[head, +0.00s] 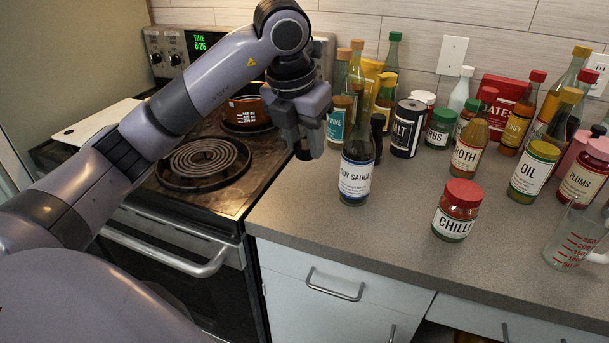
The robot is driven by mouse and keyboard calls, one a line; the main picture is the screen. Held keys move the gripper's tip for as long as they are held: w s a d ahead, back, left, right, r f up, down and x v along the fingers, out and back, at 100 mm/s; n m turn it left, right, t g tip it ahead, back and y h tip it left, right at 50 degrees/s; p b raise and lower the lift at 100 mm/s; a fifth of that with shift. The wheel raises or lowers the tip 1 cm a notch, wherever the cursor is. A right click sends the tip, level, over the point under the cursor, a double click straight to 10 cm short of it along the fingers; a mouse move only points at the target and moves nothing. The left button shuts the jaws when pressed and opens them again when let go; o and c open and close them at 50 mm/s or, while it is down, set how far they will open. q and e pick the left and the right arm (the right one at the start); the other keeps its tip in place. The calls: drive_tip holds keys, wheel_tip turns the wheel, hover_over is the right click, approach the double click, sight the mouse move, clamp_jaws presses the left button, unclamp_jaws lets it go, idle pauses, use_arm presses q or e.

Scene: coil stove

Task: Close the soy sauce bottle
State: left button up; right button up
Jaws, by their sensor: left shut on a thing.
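The soy sauce bottle (355,178), dark with a white label, stands upright near the counter's left edge. Its mouth is hard to make out against the bottles behind; I see no clear cap on it. My left gripper (304,146) points down to the left of the bottle, above the border of stove and counter, apart from the bottle. It is shut on a small dark thing that looks like a bottle cap (303,154), mostly hidden by the fingers. My right gripper is not in view.
Several bottles and jars crowd the counter's back, including the salt tin (406,128). The chilli jar (457,210), oil bottle (533,172) and measuring cup (577,238) stand nearer the front. The stove (170,215) with a pot (246,114) is left. The counter's front left is clear.

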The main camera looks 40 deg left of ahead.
sight(304, 145)
use_arm(q)
drive_tip(key=shift+r+p, duration=0.35)
drive_tip(key=shift+r, duration=2)
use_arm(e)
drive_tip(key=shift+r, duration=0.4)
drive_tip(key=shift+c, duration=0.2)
